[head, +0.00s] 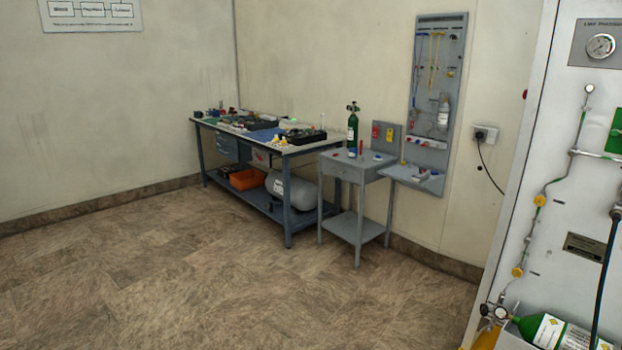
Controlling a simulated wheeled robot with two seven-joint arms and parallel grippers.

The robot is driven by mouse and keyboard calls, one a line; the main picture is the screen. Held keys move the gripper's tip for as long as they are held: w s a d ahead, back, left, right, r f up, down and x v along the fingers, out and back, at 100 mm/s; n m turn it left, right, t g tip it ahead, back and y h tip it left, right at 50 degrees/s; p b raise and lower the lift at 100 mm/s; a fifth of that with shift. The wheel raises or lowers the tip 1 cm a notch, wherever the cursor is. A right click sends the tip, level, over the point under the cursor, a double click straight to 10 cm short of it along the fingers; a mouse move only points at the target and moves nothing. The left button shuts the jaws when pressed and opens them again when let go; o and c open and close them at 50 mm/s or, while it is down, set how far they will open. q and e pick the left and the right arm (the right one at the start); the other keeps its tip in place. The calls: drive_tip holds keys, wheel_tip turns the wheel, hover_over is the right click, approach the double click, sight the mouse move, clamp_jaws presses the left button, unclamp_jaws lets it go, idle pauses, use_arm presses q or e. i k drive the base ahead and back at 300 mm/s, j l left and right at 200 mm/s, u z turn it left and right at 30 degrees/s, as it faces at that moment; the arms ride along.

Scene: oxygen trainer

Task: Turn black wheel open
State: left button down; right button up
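No black wheel can be made out for certain. A green cylinder (550,331) with a white label lies at the bottom right, cut off by the frame edge. Its valve end (501,313) carries a small round gauge and dark fittings, too small to tell apart. A small upright green bottle (352,133) with a dark top stands on a grey stand (350,165) by the far wall. Neither of my grippers is in view.
A white panel (540,235) with pipes, yellow fittings and a pressure gauge (601,45) fills the right side. A blue workbench (288,226) with loose parts stands along the back wall, beside a grey tool board (437,90). The brown floor (180,275) ahead is clear.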

sight(483, 309)
drive_tip(key=i+l, duration=0.7)
drive_tip(key=l, duration=0.25)
drive_tip(key=i+l, duration=0.35)
drive_tip(key=l, duration=0.1)
